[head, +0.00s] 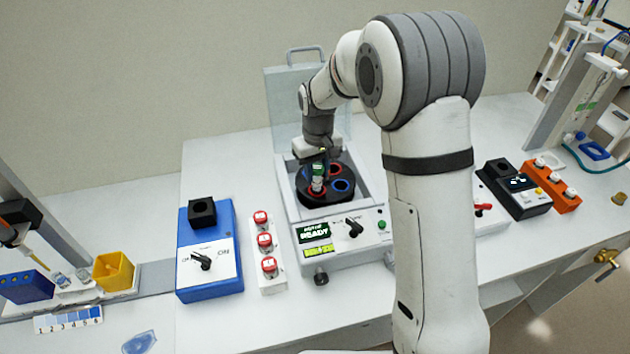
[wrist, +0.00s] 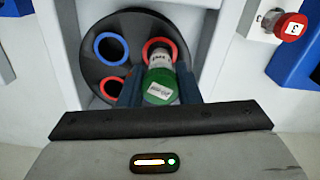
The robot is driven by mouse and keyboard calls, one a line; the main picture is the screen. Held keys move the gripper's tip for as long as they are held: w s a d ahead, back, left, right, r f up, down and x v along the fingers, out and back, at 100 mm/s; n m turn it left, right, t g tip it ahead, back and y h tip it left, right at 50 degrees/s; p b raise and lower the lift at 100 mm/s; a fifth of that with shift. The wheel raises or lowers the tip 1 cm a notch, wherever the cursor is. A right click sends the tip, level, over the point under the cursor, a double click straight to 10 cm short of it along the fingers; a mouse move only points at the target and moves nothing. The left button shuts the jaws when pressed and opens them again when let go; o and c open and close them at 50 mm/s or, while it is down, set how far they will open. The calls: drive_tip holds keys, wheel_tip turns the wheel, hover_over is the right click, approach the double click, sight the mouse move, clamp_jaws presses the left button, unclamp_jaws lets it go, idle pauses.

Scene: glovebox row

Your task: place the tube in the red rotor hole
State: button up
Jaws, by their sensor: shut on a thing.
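My gripper (head: 318,165) is shut on a tube (head: 317,184) with a green cap and a white label. In the wrist view, the two dark blue fingers of my gripper (wrist: 160,86) hold it at the cap, and the clear tube body (wrist: 159,60) points at a red-ringed hole (wrist: 160,42) of the black rotor (wrist: 134,24). The tube's lower end overlaps this hole; I cannot tell how far inside it is. Another red-ringed hole (wrist: 112,89) and a blue-ringed hole (wrist: 111,48) are empty. The rotor (head: 316,199) also shows in the head view.
The centrifuge (head: 340,258) has its clear lid (head: 290,95) raised behind the rotor, and its display reads READY. A white rack (head: 271,284) with red-capped tubes and a blue device (head: 212,282) stand to the left. An orange rack (head: 552,185) is at right.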

sight(317, 182)
drive_tip(key=shift+f+p, duration=0.3)
drive_tip(key=shift+f, duration=1.55)
drive_tip(key=shift+f, duration=0.25)
drive_tip(key=o, duration=1)
drive_tip(key=shift+r, duration=0.1)
drive_tip(key=shift+c, duration=0.2)
wheel_tip(317, 182, up, 12)
drive_tip(key=shift+s+d+r+b, duration=0.1)
drive_tip(key=shift+r+b, duration=0.1)
drive_tip(key=shift+b, duration=0.65)
